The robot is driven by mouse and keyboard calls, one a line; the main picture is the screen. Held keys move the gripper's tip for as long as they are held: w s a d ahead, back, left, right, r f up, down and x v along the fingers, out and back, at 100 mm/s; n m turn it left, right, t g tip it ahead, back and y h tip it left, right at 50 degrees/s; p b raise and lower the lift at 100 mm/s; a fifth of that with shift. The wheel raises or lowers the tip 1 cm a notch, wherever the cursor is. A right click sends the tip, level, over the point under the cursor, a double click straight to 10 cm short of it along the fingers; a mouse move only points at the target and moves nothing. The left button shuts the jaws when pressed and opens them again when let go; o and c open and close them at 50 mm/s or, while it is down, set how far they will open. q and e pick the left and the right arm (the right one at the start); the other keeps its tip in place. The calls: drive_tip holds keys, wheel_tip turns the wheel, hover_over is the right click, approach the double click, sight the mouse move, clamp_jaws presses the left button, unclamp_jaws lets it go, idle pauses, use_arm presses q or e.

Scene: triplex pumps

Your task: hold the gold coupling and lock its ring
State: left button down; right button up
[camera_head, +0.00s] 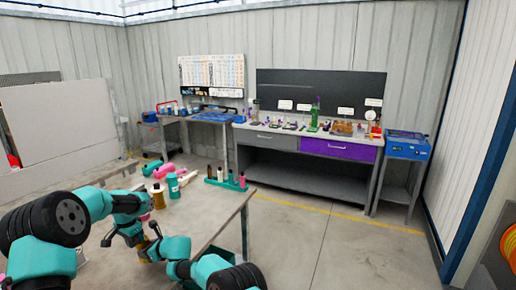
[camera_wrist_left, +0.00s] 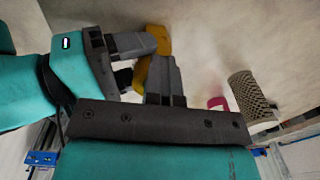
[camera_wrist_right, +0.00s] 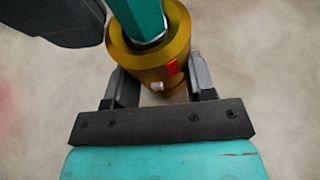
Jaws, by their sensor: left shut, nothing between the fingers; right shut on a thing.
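The gold coupling (camera_wrist_right: 160,60) sits between the fingers of my right gripper (camera_wrist_right: 160,90), which is shut on it. A teal hexagonal part (camera_wrist_right: 140,18) rises from its top. A red mark (camera_wrist_right: 173,67) and a pale mark (camera_wrist_right: 156,86) show on its side, slightly apart. In the left wrist view the coupling (camera_wrist_left: 152,68) is partly hidden by fingers. My left gripper (camera_wrist_left: 165,78) is shut and empty, close beside the coupling. In the head view both grippers meet above the near table, where the coupling (camera_head: 154,230) is small and mostly hidden.
On the near table (camera_head: 215,213) stand a teal cylinder (camera_head: 173,185), pink parts (camera_head: 162,171) and a teal rack (camera_head: 224,182) with bottles. A perforated cylinder (camera_wrist_left: 250,92) and a pink part (camera_wrist_left: 217,103) lie near my left gripper. The table's right front is clear.

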use_arm(q)
drive_tip(key=shift+s+d+f, duration=0.2)
drive_tip(key=shift+d+f, duration=0.15)
drive_tip(key=shift+d, duration=0.15)
drive_tip(key=shift+s+d+f, duration=0.15)
drive_tip(key=shift+d+f, duration=0.2)
drive_tip(key=shift+d, duration=0.15)
drive_tip(key=shift+s, duration=0.2)
drive_tip(key=shift+s+a, duration=0.1)
drive_tip(key=shift+s, duration=0.15)
drive_tip(key=shift+a, duration=0.1)
wheel_tip(320, 180, up, 6)
drive_tip(key=shift+r, duration=0.2)
idle(0.5)
drive_tip(key=shift+w, duration=0.1)
